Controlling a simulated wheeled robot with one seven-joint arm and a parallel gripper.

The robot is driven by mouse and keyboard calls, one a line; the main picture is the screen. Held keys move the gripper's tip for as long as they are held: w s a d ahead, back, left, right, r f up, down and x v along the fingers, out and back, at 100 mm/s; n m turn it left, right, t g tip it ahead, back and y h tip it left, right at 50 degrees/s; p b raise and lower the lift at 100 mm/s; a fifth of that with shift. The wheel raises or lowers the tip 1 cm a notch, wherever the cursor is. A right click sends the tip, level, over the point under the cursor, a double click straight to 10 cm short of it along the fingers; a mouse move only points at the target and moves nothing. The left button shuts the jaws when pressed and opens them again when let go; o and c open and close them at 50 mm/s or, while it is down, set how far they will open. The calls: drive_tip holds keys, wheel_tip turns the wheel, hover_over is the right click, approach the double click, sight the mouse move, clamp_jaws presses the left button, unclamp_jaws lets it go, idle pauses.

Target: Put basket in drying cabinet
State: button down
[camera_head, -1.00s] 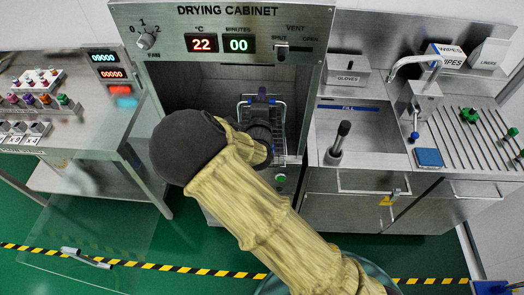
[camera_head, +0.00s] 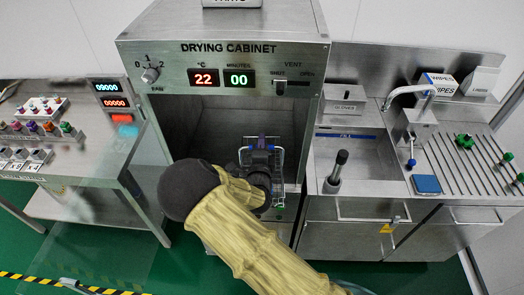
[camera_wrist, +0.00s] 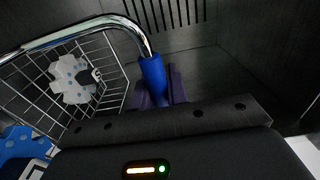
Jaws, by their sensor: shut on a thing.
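The wire basket (camera_head: 280,160) is at the mouth of the drying cabinet (camera_head: 229,49), partly hidden behind my arm in the head view. My gripper (camera_head: 262,146) is shut on its handle. In the wrist view my gripper (camera_wrist: 160,90) closes on the blue grip of the basket's bent metal handle (camera_wrist: 85,33). The basket's wire mesh (camera_wrist: 112,62) is at the left there, with a whitish gear-like part (camera_wrist: 72,78) and a blue part (camera_wrist: 22,145) in or beside it. The cabinet's dark interior is around the gripper; its front is open.
A steel bench with a sink and dark-handled tool (camera_head: 336,170) stands close at right. A control bench (camera_head: 100,150) stands at left. A clear glass-like panel with a handle (camera_head: 75,286) extends low at left. The cabinet's inner left side is free.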

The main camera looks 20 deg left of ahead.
drive_tip(key=shift+f+p, duration=0.3)
drive_tip(key=shift+f, duration=1.6)
drive_tip(key=c, duration=1.4)
unclamp_jaws()
drive_tip(key=b+v, duration=0.3)
drive_tip(key=v, duration=0.9)
drive_tip(key=shift+d+b, duration=0.1)
drive_tip(key=shift+b, duration=0.25)
